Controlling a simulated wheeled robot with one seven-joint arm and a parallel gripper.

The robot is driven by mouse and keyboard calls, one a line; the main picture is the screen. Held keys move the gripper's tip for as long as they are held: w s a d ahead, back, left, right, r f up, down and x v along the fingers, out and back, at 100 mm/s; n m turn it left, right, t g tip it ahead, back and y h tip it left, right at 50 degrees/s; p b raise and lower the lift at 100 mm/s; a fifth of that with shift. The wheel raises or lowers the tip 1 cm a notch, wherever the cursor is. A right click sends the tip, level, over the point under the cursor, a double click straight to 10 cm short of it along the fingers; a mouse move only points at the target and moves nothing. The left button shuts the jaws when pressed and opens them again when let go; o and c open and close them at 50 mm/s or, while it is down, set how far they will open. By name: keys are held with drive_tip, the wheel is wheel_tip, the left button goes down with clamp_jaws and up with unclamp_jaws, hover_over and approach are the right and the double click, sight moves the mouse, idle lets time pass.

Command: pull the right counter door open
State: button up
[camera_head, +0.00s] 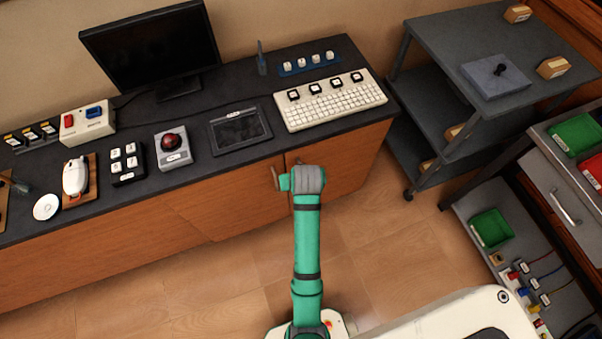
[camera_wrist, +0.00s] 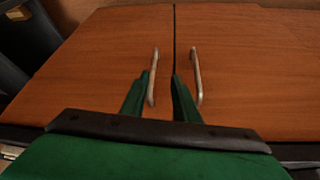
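The right counter door (camera_head: 345,160) is the wooden panel at the right end of the counter, and it looks shut. The wrist view appears turned over, so this door (camera_wrist: 95,60) is on its left there. Its metal bar handle (camera_wrist: 153,78) shows near the seam between the doors. My gripper (camera_head: 284,181) is at the counter front by the seam. In the wrist view my gripper's green fingers (camera_wrist: 161,76) are apart, with this handle between them, close to the left finger. Whether they touch is unclear. The other door's handle (camera_wrist: 196,76) lies outside the right finger.
The dark countertop (camera_head: 215,95) above holds a keyboard (camera_head: 330,103), a tablet (camera_head: 240,130) and a red-button box (camera_head: 173,147). A grey shelf cart (camera_head: 440,110) stands just right of the counter. The wooden floor (camera_head: 375,235) before the right door is clear.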

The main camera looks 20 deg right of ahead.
drive_tip(key=shift+g, duration=0.3)
drive_tip(key=x, duration=0.3)
drive_tip(key=w+d+x, duration=0.1)
drive_tip(key=x, duration=0.5)
drive_tip(key=shift+w+d+r, duration=0.1)
drive_tip(key=shift+w+d, duration=0.15)
drive_tip(key=shift+w, duration=0.2)
drive_tip(key=shift+c, duration=0.3)
clamp_jaws()
